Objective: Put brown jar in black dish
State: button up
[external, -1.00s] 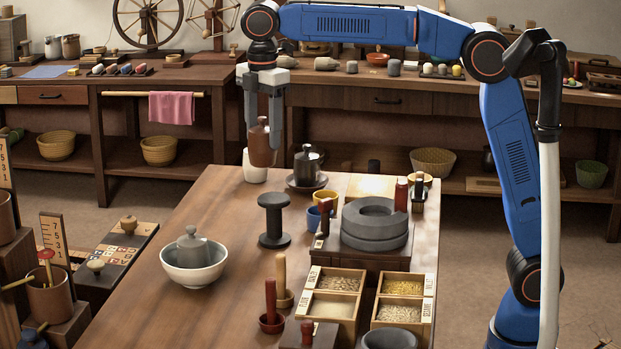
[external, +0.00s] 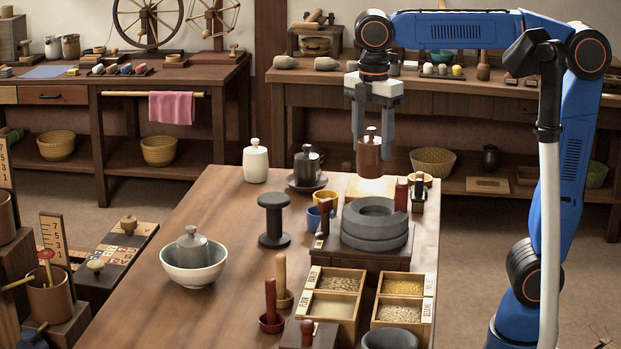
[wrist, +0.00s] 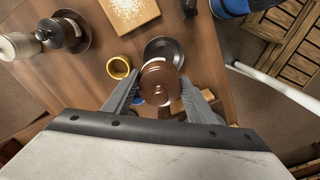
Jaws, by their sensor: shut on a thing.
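The brown jar (external: 369,158), with a lid and a pale knob, is held upright in the air between the fingers of my gripper (external: 372,138). The wrist view also shows the jar (wrist: 160,82) from above, between the two fingers of my gripper (wrist: 160,88). A round black dish (wrist: 163,45) lies just beyond the jar in the wrist view, and the jar covers its near edge. I cannot make out this dish in the external view, where the grindstones may hide it.
A dark jar (external: 307,166) stands on a dark saucer (external: 292,185), with a white jar (external: 255,162) to its left. A yellow cup (external: 325,196), stacked grindstones (external: 375,238) and a red-handled tool (external: 401,193) crowd the area below my gripper. The table's left half has free room.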

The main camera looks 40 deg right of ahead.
jog(key=shift+s+d+f, duration=0.35)
jog(key=shift+s+d, duration=0.05)
jog(key=shift+f, duration=4.8)
jog(key=shift+f, duration=0.15)
jog(key=o, duration=1.3)
jog(key=shift+o, duration=0.2)
